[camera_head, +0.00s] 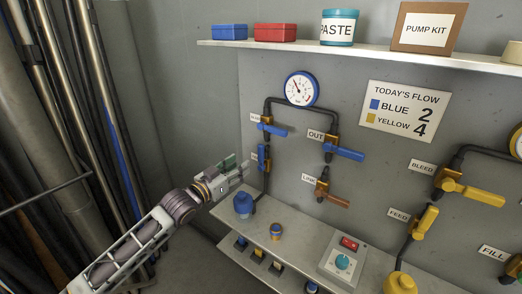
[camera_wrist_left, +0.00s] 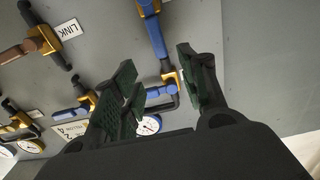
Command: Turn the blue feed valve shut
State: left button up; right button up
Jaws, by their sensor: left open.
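The blue feed valve, with its label not visible, has a blue handle (camera_head: 262,156) standing upright along the dark pipe at the left of the panel. In the left wrist view the long blue handle (camera_wrist_left: 154,36) shows beyond the fingertips, with brass at its upper end. My left gripper (camera_head: 240,168) is open and empty, just left of the handle and apart from it as far as I can tell. Its green-padded fingers stand on either side in the wrist view. My right gripper is not in view.
Close above is another blue-handled valve (camera_head: 272,130); the OUT valve (camera_head: 345,153) and brown-handled LINK valve (camera_head: 333,199) are to the right. A blue bottle-like item (camera_head: 243,205) stands on the ledge below. Pipes (camera_head: 100,90) line the left side.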

aim_at(259, 150)
pick_arm(q)
jog(key=shift+w, duration=0.1)
jog(key=shift+x, duration=6.7)
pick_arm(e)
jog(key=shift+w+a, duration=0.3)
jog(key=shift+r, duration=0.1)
pick_arm(q)
grip_shut()
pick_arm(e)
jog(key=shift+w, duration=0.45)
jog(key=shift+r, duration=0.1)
